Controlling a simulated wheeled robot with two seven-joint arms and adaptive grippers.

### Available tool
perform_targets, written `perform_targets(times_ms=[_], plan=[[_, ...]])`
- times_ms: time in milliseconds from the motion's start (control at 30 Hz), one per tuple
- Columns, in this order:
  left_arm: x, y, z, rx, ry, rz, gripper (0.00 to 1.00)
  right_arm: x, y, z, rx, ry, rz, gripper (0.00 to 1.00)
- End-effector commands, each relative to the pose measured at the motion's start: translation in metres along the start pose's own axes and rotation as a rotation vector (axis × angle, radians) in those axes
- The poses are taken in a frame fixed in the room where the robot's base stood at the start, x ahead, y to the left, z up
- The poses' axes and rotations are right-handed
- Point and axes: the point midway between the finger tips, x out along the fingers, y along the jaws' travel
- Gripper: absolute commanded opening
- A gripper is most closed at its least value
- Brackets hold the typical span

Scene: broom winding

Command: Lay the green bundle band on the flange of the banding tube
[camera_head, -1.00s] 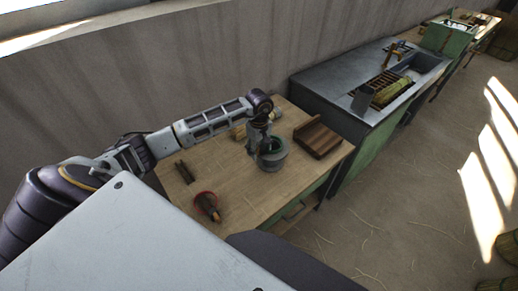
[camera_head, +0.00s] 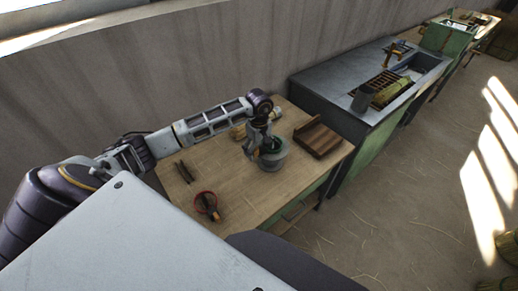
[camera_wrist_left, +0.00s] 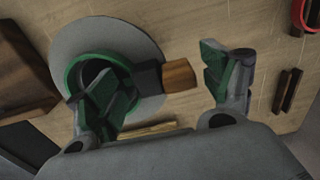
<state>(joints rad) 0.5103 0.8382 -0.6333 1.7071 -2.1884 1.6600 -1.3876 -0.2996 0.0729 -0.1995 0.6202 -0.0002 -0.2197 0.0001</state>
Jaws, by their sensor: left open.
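The banding tube (camera_head: 272,162) is a grey cylinder standing upright on the wooden bench. In the left wrist view its wide pale flange (camera_wrist_left: 128,35) surrounds a dark opening. The green bundle band (camera_wrist_left: 72,72) shows there as a ring around the opening, apparently lying on the flange; a finger hides part of it. My left gripper (camera_head: 260,146) is open at the tube. In the wrist view its green-padded fingers (camera_wrist_left: 165,82) are wide apart, one over the band and opening, the other outside the flange. My right gripper is not in view.
A brown wooden block (camera_head: 318,138) stands right of the tube. A red ring (camera_head: 206,201) with a tool in it and dark strips (camera_head: 184,172) lie left. A wood-ended piece (camera_wrist_left: 180,75) shows between the fingers.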

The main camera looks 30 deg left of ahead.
Motion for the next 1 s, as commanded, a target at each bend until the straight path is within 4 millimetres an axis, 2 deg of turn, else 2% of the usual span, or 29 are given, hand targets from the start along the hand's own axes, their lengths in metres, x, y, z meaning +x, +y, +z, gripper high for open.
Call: perform_targets(times_ms=[167, 467, 1000], plan=[[0.0, 0.0, 0.0, 0.0, 0.0, 0.0, 0.81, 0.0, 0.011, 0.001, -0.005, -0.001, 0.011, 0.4], [-0.015, 0.0, -0.001, 0.0, 0.002, 0.001, 0.81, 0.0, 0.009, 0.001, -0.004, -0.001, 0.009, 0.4], [-0.091, 0.0, -0.001, 0.0, 0.001, 0.002, 0.81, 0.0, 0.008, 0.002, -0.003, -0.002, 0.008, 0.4]])
